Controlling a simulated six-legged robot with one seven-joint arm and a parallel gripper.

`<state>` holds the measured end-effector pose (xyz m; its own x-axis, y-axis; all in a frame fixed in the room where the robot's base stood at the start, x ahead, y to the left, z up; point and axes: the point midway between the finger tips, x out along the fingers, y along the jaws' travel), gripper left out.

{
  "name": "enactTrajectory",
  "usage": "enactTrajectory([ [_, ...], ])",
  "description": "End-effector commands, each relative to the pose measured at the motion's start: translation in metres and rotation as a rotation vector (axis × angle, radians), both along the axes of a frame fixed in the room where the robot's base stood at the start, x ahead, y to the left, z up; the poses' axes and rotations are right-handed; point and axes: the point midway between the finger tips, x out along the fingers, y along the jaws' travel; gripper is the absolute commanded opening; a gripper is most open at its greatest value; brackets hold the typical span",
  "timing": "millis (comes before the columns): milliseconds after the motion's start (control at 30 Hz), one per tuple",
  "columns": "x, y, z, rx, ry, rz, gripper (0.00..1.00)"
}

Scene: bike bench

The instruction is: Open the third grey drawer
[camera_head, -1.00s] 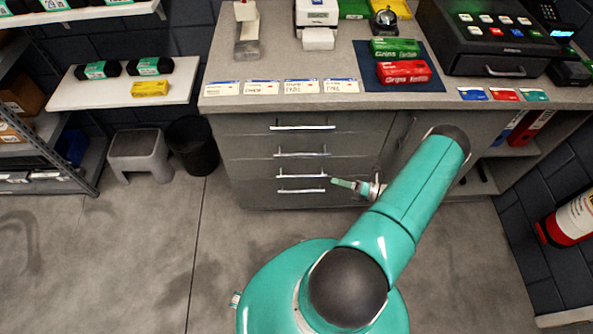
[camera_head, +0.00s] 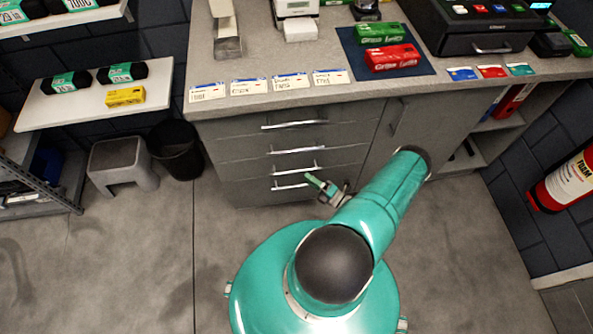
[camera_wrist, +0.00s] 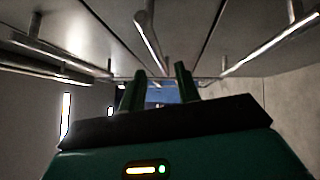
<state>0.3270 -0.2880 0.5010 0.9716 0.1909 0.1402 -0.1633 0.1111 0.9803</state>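The grey drawer stack sits under the counter, each drawer with a silver bar handle. The third grey drawer's handle (camera_head: 294,170) is second from the bottom in the head view, and the drawer looks closed. My gripper (camera_head: 314,182) is at the right end of the lower handles, close in front of the drawers. In the wrist view my gripper (camera_wrist: 161,84) has its two dark green fingers apart, with nothing held between them. A handle bar (camera_wrist: 150,42) runs toward the gap between the fingers from above. I cannot tell whether the fingers touch it.
Other handles (camera_head: 297,149) lie above and below. The worktop (camera_head: 285,68) overhangs the drawers, with cards along its front edge. A grey stool (camera_head: 120,160) and black bin (camera_head: 177,150) stand to the left. The floor (camera_head: 130,260) in front is clear.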

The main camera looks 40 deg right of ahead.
Motion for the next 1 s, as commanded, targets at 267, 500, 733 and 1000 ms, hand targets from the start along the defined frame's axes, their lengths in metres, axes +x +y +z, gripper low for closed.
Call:
enactTrajectory([
  [267, 0.049, 0.010, 0.007, 0.000, -0.001, 0.003, 0.32],
  [500, 0.064, 0.013, 0.008, 0.001, 0.001, 0.001, 0.32],
  [733, 0.064, 0.013, 0.008, 0.001, 0.001, 0.001, 0.25],
  [1000, 0.064, 0.013, 0.008, 0.001, 0.001, 0.001, 0.00],
])
